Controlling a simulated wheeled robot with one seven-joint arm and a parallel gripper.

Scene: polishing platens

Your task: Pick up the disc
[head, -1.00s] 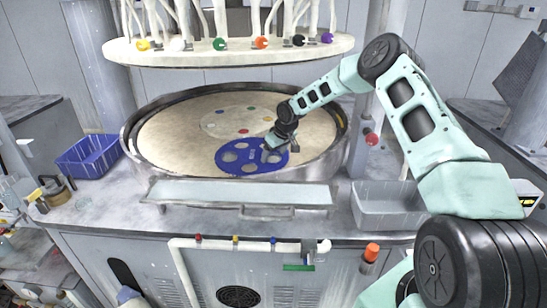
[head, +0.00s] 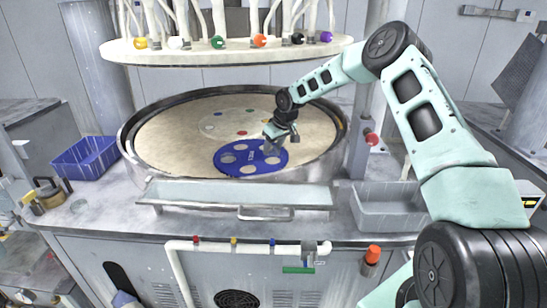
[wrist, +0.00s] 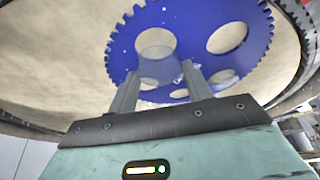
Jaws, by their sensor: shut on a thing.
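A pale grey, seemingly see-through disc (wrist: 157,42) is between the fingertips of my gripper (wrist: 160,68) in the wrist view. My gripper is shut on it. In the head view my gripper (head: 276,138) is over the right part of a blue toothed carrier (head: 231,160), and the disc is too small and faint there to outline. The carrier has several round holes and lies on the beige platen (head: 170,133). It also shows in the wrist view (wrist: 195,25), behind the disc and fingers. The gap between disc and carrier is hard to judge.
A raised dark rim (head: 128,135) surrounds the platen. A round upper plate (head: 180,55) with coloured knobs hangs above. A blue bin (head: 85,158) stands at left, a grey tray (head: 385,212) at right, and a pale shelf (head: 235,193) in front.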

